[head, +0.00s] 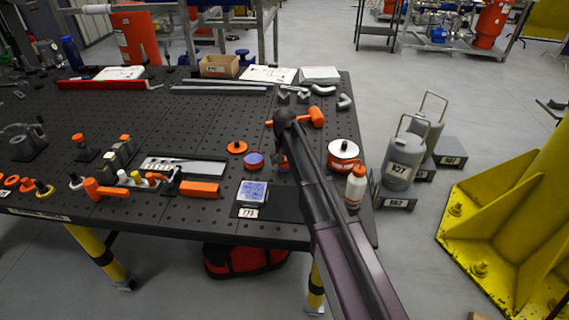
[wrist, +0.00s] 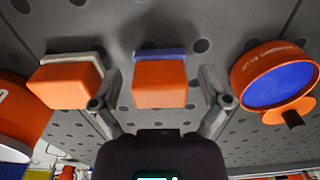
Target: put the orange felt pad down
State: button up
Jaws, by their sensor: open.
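An orange felt pad (wrist: 160,82) with a blue-violet layer along its far edge shows in the middle of the wrist view, on the dark perforated bench top. My gripper (wrist: 160,92) is open, one finger on each side of this pad, with a visible gap on both sides. A second orange block (wrist: 65,84) with a pale grey layer stands just outside the left finger. In the head view, a bit of orange (head: 283,162) shows beside my arm, which hides the gripper and most of this spot.
An orange-and-blue round tin (wrist: 275,85) lies close right of the right finger; it also shows in the head view (head: 253,160). A red-and-white pot (head: 343,152) and a bottle (head: 355,186) stand right of my arm. An orange mallet (head: 308,117) lies behind.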

jog(key=shift+r, duration=0.2)
notch_tip(320, 180, up, 12)
jog(key=p, duration=1.2)
jog(key=shift+f, duration=0.1)
dwell(0.8)
